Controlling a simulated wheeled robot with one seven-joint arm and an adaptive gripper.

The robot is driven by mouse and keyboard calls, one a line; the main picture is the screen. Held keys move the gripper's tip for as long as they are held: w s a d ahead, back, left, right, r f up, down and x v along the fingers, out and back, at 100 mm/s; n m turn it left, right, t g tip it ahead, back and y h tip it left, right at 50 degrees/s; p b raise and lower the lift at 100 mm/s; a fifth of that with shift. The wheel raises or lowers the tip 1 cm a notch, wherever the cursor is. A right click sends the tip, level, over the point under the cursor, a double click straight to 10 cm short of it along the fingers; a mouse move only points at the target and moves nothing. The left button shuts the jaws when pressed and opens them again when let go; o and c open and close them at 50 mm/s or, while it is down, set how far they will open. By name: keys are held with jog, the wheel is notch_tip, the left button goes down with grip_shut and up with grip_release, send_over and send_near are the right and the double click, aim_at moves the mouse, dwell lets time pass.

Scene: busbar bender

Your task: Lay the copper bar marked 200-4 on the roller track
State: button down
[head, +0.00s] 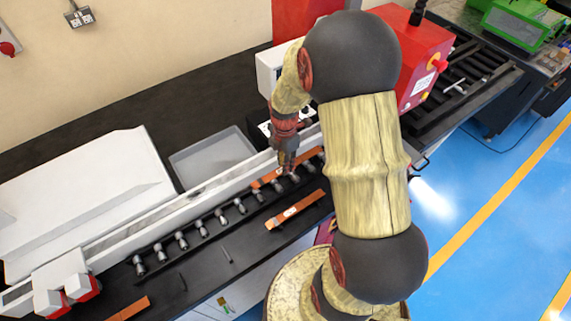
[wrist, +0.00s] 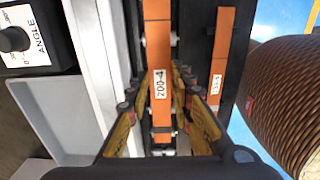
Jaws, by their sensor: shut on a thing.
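The copper bar marked 200-4 (wrist: 158,50) is a flat orange bar with a white label, readable in the wrist view. In the head view the bar (head: 263,182) lies lengthwise along the upper right part of the roller track (head: 202,228), beside the pale rail. My gripper (head: 286,168) is shut on the bar, with one finger on each side of it in the wrist view (wrist: 158,88). Rollers show on both sides of the bar. I cannot tell whether the bar touches them. My arm hides part of the track's right end.
A second copper bar (head: 296,210) lies on the black bench beside the track, and another (head: 128,308) lies at lower left. A grey tray (head: 212,158) sits behind the rail. A red machine (head: 418,62) stands at the right end, and white-red blocks (head: 66,286) at the left.

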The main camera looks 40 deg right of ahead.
jog(key=shift+w+d+f+b, duration=0.1)
jog(key=shift+f+b, duration=0.25)
jog(key=shift+f, duration=0.35)
jog(key=shift+f+b, duration=1.65)
jog(key=shift+f, duration=0.8)
jog(key=c, duration=1.6)
grip_release()
jog(key=shift+o, duration=0.6)
notch_tip(320, 180, up, 12)
